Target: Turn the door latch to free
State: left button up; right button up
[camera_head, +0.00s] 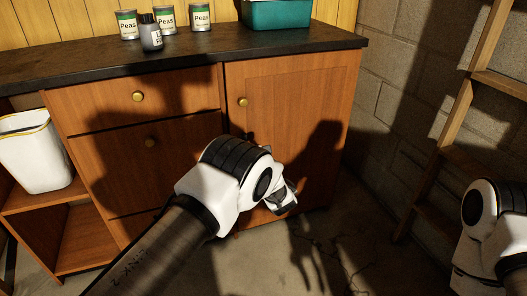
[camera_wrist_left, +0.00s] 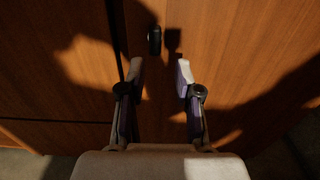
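The wooden cabinet door (camera_head: 300,110) is shut, with a round brass knob (camera_head: 242,101) at its upper left. A small dark upright piece (camera_wrist_left: 154,40), probably the latch, stands on the wood just right of the door seam in the left wrist view, its shadow beside it. In the head view my left arm covers most of that area. My left gripper (camera_wrist_left: 160,70) is open and empty, its fingers apart and pointing toward the dark piece, which lies beyond the tips. In the head view the gripper (camera_head: 284,199) is in front of the lower door. My right gripper is out of frame.
Drawers are left of the door. A white bin (camera_head: 36,150) sits on a left shelf. A wooden ladder-like frame (camera_head: 450,130) stands right.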

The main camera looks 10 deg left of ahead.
pick_arm(q)
jog(key=b+x, duration=0.6)
jog(key=x, duration=0.1)
jog(key=shift+s+a, duration=0.15)
jog(key=shift+a, duration=0.25)
jog(key=shift+r, duration=0.15)
grip_shut()
jog(key=n, duration=1.7)
jog(key=shift+n, duration=0.3)
jog(key=shift+o, duration=1.2)
grip_release()
